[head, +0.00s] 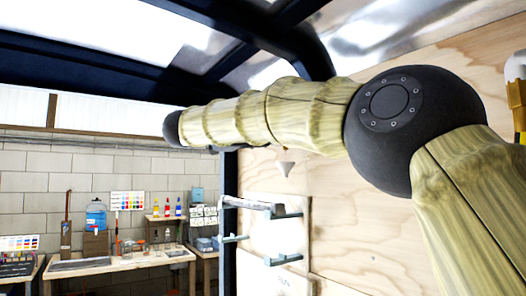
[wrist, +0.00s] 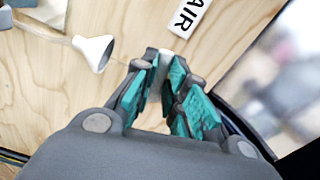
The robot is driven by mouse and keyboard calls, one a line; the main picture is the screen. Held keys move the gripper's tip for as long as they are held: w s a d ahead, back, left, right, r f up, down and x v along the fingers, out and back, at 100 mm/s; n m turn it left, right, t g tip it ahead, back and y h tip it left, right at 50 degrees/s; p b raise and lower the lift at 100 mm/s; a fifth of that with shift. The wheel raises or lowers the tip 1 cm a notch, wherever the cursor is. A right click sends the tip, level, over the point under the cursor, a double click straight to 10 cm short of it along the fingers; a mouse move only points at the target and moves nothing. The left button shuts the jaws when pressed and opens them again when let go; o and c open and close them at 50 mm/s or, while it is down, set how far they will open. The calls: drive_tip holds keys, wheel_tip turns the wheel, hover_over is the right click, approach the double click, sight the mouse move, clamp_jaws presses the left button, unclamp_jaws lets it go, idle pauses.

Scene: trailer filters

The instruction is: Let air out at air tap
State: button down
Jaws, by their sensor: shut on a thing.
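My gripper (wrist: 165,72) shows in the wrist view, with teal pads on its two fingers. Its fingertips are closed around a small pale piece, the air tap (wrist: 165,58), in front of the plywood wall. Most of the tap is hidden between the fingers, so its turned position cannot be told. A white label reading "AIR" (wrist: 187,15) is on the wall just beyond the fingertips. In the head view my arm reaches across to the left, and the fingers and tap cannot be made out there.
A white funnel-shaped cone (wrist: 93,52) sits left of the fingers; a pale cone (head: 287,168) hangs below my arm in the head view. Metal brackets (head: 270,208) stick out lower down. A workbench (head: 120,264) with bottles stands at the far left.

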drive_tip(key=shift+w+r+m+b, duration=0.1)
drive_tip(key=shift+r+m+b, duration=0.1)
drive_tip(key=shift+m+b, duration=0.85)
drive_tip(key=shift+r+m, duration=0.1)
drive_tip(key=shift+m, duration=0.15)
drive_tip(key=c, duration=1.4)
unclamp_jaws()
drive_tip(key=shift+w, duration=0.1)
drive_tip(key=shift+c, duration=0.2)
drive_tip(key=shift+a, duration=0.1)
drive_tip(key=v, duration=0.7)
drive_tip(key=shift+a, duration=0.25)
